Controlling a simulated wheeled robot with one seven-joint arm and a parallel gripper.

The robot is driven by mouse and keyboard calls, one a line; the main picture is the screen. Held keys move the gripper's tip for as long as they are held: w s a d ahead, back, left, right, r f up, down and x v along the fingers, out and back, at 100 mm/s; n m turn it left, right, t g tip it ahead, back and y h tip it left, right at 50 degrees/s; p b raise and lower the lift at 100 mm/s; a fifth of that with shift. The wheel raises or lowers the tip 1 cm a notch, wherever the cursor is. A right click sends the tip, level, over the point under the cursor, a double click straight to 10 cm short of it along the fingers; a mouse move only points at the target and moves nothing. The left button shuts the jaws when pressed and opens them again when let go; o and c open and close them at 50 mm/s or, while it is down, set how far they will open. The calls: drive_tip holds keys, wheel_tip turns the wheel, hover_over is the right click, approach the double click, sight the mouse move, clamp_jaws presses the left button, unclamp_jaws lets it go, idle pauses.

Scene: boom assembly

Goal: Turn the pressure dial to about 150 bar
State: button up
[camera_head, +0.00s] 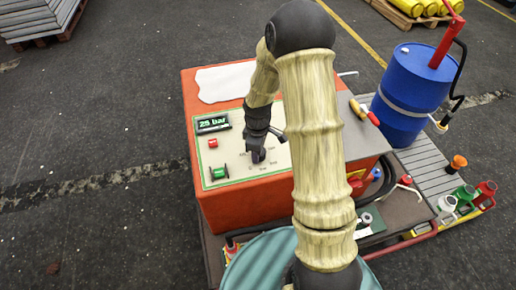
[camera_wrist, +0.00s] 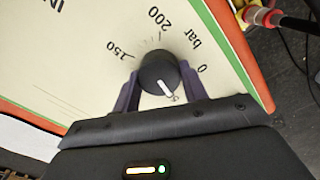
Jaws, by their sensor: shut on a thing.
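The pressure dial (camera_wrist: 158,72) is a round black knob with a white pointer line, set in a pale panel marked 0, 150, 200 and bar. In the wrist view the pointer faces down and slightly right, near a partly hidden mark. My gripper (camera_wrist: 153,92) has one finger on each side of the knob and is shut on it. In the head view my gripper (camera_head: 258,155) reaches down onto the panel (camera_head: 213,160) and covers most of the dial. The green display (camera_head: 212,123) reads what looks like 25 bar.
The panel sits on an orange box (camera_head: 192,95). A red button (camera_head: 212,143) and a green switch (camera_head: 219,173) lie left of the dial. A white sheet (camera_head: 222,84) lies at the back. A blue barrel (camera_head: 408,95) and several coloured fittings stand at right.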

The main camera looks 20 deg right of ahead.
drive_tip(key=m+p, duration=0.1)
drive_tip(key=m, duration=0.3)
drive_tip(key=shift+w+r+m, duration=0.1)
drive_tip(key=shift+m, duration=0.2)
drive_tip(key=m+p, duration=0.1)
drive_tip(key=m, duration=0.2)
drive_tip(key=shift+d+m, duration=0.1)
drive_tip(key=shift+m, duration=0.3)
drive_tip(key=m+p, duration=0.1)
drive_tip(key=m, duration=0.2)
drive_tip(key=shift+d+m, duration=0.1)
drive_tip(key=shift+m, duration=0.2)
drive_tip(key=m+p, duration=0.1)
drive_tip(key=m, duration=0.2)
drive_tip(key=shift+m, duration=0.3)
drive_tip(key=m+p, duration=0.1)
drive_tip(key=m, duration=0.2)
drive_tip(key=shift+d+m, duration=0.1)
drive_tip(key=shift+m, duration=0.2)
drive_tip(key=m+p, duration=0.2)
drive_tip(key=m, duration=0.1)
drive_tip(key=shift+m, duration=0.3)
drive_tip(key=m+p, duration=0.2)
drive_tip(key=m, duration=0.3)
drive_tip(key=shift+m, duration=0.4)
